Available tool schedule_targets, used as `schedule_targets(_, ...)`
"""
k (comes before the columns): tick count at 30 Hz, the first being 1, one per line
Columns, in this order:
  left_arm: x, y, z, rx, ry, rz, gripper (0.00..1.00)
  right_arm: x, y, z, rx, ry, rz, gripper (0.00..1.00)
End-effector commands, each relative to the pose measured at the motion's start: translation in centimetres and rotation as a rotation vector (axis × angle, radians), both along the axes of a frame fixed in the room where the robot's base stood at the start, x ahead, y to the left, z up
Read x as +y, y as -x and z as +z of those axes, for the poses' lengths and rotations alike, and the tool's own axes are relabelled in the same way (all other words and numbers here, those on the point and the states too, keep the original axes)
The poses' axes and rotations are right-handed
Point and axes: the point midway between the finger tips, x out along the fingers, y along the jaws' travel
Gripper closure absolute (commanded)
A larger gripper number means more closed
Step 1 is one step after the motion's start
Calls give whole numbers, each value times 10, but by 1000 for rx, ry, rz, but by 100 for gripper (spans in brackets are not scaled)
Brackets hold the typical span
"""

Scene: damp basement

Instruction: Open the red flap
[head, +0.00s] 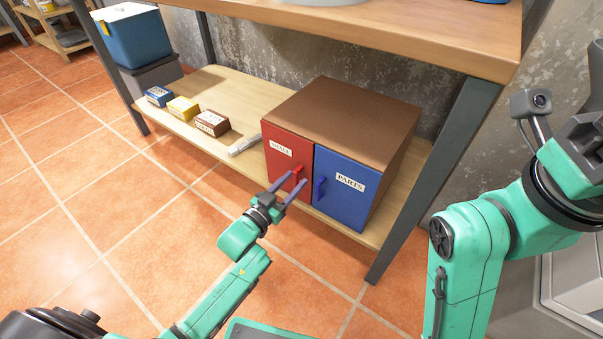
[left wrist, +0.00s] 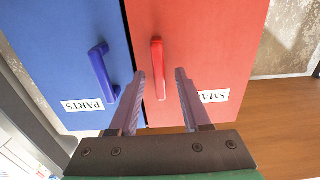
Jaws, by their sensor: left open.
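The red flap (head: 284,163) is the left door of a brown cabinet (head: 345,115) on the lower shelf. It has a white label and a red handle (head: 298,172), and it looks closed. In the left wrist view the red flap (left wrist: 200,45) shows upside down, with its red handle (left wrist: 158,68) ahead of the gap between my fingers. My left gripper (head: 289,184) is open in front of the red handle; the fingers (left wrist: 160,90) lie to either side of it, and I cannot tell whether they touch it. My right gripper is out of view.
A blue door (head: 342,195) with a blue handle (head: 320,188) adjoins the red flap. A pale stick-like item (head: 244,145) and small boxes, brown (head: 213,123), yellow (head: 183,108) and blue (head: 159,96), lie left on the shelf (head: 232,84). A table leg (head: 430,180) stands right.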

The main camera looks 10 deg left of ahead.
Motion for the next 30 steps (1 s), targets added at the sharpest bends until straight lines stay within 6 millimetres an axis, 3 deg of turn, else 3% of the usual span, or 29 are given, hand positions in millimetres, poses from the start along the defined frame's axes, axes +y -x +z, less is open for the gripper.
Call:
schedule_targets(7,0,0,0,1,0,0,52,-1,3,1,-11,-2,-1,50)
schedule_targets(8,0,0,0,1,0,0,60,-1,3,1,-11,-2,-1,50)
schedule_targets(11,0,0,0,1,0,0,98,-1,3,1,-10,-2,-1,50)
schedule_targets(12,0,0,0,1,0,0,100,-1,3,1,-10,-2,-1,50)
schedule_targets(30,0,0,0,1,0,0,100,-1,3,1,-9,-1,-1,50)
